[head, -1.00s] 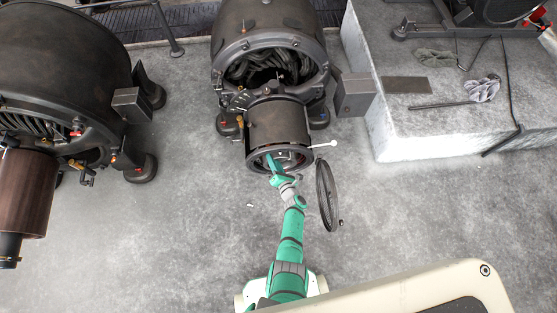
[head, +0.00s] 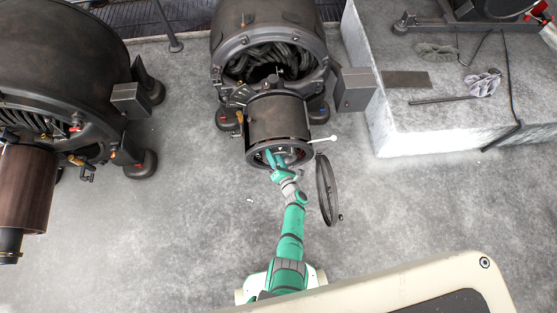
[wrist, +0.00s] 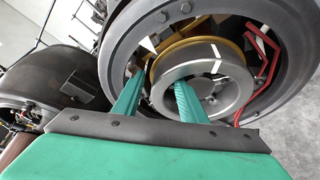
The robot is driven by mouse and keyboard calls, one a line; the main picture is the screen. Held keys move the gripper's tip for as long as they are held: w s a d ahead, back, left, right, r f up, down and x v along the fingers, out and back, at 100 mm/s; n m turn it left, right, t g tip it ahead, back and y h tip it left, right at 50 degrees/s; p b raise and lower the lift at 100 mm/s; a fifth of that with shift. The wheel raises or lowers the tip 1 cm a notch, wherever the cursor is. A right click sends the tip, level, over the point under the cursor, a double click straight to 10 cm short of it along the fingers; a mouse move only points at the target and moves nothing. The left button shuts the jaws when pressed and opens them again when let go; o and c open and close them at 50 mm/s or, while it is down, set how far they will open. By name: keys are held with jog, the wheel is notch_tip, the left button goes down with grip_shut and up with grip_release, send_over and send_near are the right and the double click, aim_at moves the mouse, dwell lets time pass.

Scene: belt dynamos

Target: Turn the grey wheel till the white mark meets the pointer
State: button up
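The grey wheel (wrist: 240,88) sits inside the open round end of the dynamo, in front of a yellow ring (wrist: 172,58). A white mark (wrist: 215,67) shows on the wheel's upper face, a little right of its middle. A white triangle (wrist: 148,44), which looks like the pointer, is at the upper left beside the ring. My gripper (wrist: 160,76) is open at the wheel, and it also shows in the head view (head: 275,158) at the dynamo's mouth. Its right finger overlaps the wheel's face; its left finger is outside the wheel's left edge. Contact cannot be told.
A white-tipped lever (head: 325,139) sticks out to the right. A larger dynamo (head: 60,70) is at the left.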

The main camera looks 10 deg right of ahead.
jog(key=v, duration=1)
jog(key=shift+c, duration=0.3)
